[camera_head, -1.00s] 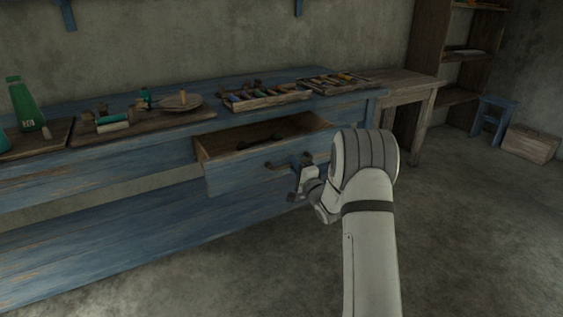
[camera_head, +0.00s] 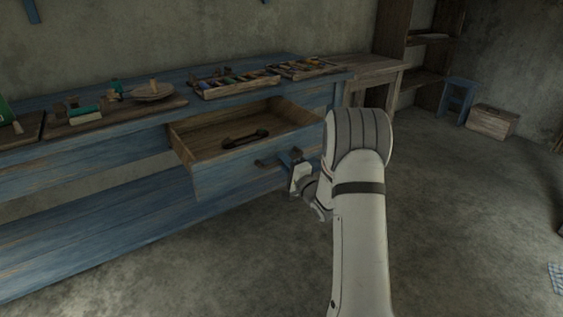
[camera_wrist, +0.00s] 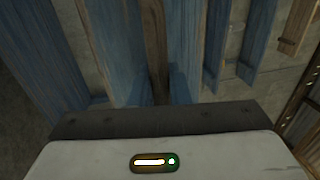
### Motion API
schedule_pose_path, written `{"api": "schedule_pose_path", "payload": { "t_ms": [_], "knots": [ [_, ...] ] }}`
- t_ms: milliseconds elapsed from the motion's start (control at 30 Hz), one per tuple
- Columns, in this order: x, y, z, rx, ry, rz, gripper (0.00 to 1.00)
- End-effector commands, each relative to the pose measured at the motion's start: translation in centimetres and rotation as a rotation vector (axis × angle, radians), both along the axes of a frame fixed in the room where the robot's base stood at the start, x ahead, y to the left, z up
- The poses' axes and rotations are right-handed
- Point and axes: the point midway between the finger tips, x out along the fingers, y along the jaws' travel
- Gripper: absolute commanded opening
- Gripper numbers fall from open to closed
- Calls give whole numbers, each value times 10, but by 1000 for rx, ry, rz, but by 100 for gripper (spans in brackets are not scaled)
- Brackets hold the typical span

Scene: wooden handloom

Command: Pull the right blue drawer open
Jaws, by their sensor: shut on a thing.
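The right blue drawer (camera_head: 228,174) stands well out from the blue bench, with its wooden inside showing. A dark handle-shaped object (camera_head: 245,138) lies in it. The drawer's dark pull handle (camera_head: 268,160) is on its front face. My gripper (camera_head: 293,160) is at the right part of this handle and shut on it; my wrist partly hides the fingers. In the wrist view, the pale gripper body fills the bottom, blue boards stand above it, and the fingertips and handle are hard to make out.
On the bench (camera_head: 60,157) are trays of small coloured items (camera_head: 235,84), a board with spools (camera_head: 75,112) and a round wooden dish (camera_head: 152,91). A blue stool (camera_head: 457,97) and a crate (camera_head: 492,121) stand at the back right.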

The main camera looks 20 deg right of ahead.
Motion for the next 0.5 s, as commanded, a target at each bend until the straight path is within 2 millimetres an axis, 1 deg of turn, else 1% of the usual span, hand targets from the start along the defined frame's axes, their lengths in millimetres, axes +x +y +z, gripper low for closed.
{"api": "schedule_pose_path", "payload": {
  "t_ms": [100, 133, 333, 367, 500],
  "knots": [
    [0, -1, -1, 1, 1, -3, 0],
    [0, -1, -1, 1, 1, -3, 18],
    [0, 0, 0, 1, 0, -1, 34],
    [1, 0, 0, 1, 0, -1, 35],
    [1, 1, 0, 1, 0, 0, 35]
  ]
}}
